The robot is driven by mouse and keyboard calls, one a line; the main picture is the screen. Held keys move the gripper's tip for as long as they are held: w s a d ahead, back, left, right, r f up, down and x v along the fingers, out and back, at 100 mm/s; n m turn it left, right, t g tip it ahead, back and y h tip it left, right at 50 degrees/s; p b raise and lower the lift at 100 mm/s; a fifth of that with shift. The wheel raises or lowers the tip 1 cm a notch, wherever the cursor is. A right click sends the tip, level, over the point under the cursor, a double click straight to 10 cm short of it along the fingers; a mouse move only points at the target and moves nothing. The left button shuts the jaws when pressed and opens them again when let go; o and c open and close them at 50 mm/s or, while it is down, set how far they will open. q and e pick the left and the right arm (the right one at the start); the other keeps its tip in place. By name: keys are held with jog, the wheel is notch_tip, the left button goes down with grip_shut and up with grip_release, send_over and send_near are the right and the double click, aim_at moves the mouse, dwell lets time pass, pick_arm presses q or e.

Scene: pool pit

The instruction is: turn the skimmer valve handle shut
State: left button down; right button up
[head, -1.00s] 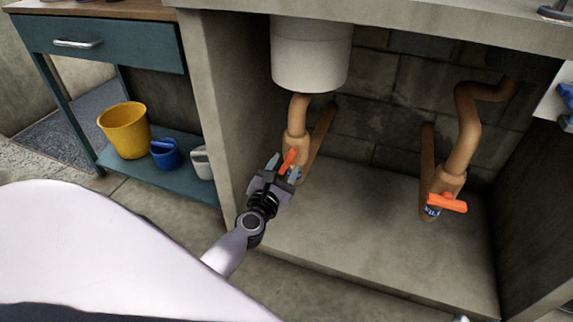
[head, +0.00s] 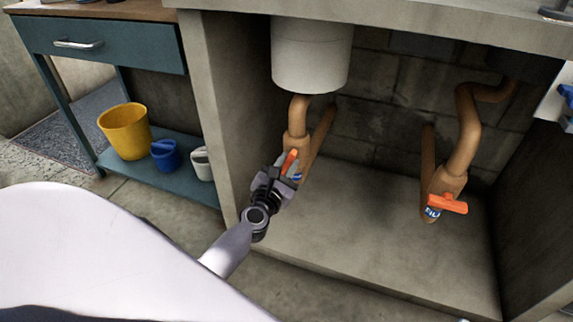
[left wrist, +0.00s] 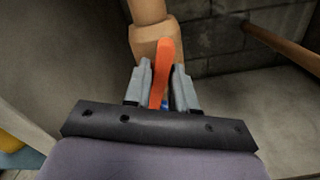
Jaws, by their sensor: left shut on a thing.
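An orange valve handle (head: 290,162) sits on the left tan pipe (head: 297,143), under the white cylinder. My left gripper (head: 288,170) is shut on this handle. In the left wrist view the handle (left wrist: 161,75) stands nearly upright between the two grey fingers, in front of the pipe (left wrist: 154,42). A bit of blue label shows behind the fingers, but its words are hidden. A second orange handle (head: 447,204) lies nearly level across the right pipe, above a blue label that seems to read "FILL". My right gripper is not in view.
A white cylinder (head: 311,55) hangs above the left pipe. The concrete pit's left wall (head: 222,95) is close to my left arm. The pit floor (head: 345,230) is clear between the pipes. A yellow bucket (head: 124,131) stands on a shelf at the left.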

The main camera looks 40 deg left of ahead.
pick_arm(q)
jog(key=m+p, duration=0.1)
jog(key=m, duration=0.2)
jog(key=m+p, duration=0.1)
jog(key=m, duration=0.2)
jog(key=shift+d+f+m, duration=0.1)
jog(key=shift+d+m, duration=0.05)
jog(key=shift+m, duration=0.25)
jog(key=m+p, duration=0.1)
jog(key=m, duration=0.1)
jog(key=shift+m, duration=0.3)
jog(key=shift+f+m+p, duration=0.15)
jog(key=shift+m+p, duration=0.2)
jog(key=shift+m, duration=0.7)
jog(key=shift+f+m+p, duration=0.15)
jog(key=shift+m+p, duration=0.15)
jog(key=shift+m, duration=0.75)
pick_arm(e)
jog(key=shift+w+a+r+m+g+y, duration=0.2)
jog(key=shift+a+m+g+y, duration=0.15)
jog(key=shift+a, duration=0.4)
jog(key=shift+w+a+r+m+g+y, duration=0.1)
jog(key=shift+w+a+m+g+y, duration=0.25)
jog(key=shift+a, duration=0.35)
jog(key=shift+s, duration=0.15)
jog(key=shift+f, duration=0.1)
